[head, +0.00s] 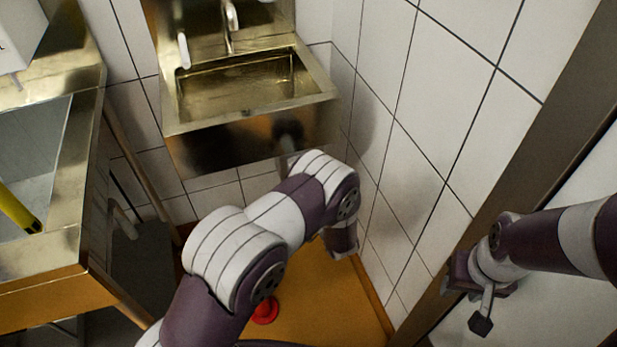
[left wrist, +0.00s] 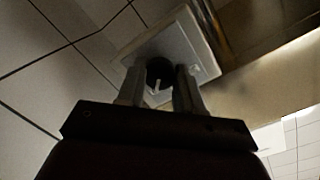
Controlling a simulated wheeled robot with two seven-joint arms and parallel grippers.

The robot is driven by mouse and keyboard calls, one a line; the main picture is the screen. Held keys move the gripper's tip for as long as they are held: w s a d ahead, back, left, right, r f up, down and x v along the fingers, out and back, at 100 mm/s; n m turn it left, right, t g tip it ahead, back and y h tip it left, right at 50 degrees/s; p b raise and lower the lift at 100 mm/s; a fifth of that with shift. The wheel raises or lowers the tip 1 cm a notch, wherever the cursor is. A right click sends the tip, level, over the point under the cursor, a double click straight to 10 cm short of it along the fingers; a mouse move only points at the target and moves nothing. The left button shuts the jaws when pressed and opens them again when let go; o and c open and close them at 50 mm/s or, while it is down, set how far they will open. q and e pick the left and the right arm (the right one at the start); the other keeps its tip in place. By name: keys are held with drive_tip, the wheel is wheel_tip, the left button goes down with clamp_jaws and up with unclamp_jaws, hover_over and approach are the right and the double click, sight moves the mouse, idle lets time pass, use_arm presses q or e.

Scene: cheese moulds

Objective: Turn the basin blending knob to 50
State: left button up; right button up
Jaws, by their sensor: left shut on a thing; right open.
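The basin blending knob (left wrist: 160,70) is dark and round with a pale pointer mark. It sits on a square light plate (left wrist: 206,48) on the wall in the left wrist view. My left gripper (left wrist: 160,88) is shut on the knob, one finger on each side. In the head view the knob and left fingertips are hidden behind my left arm. The steel basin (head: 250,140) with its tap (head: 230,25) hangs on the tiled wall at the top. My right gripper (head: 481,318) is open and empty at the lower right, away from the basin.
A steel sink unit (head: 85,165) stands at the left, with a yellow object (head: 18,210) in it. A red round object (head: 265,310) lies on the orange floor (head: 335,300). The tiled wall (head: 450,90) runs close along the right of my left arm.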

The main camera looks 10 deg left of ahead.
idle(0.3)
use_arm(q)
drive_tip(key=o, duration=1)
drive_tip(key=shift+o, duration=0.2)
drive_tip(key=p+v, duration=0.1)
drive_tip(key=v, duration=1.1)
drive_tip(key=shift+s+d+p, duration=0.2)
drive_tip(key=shift+s+p, duration=0.1)
drive_tip(key=shift+s, duration=0.1)
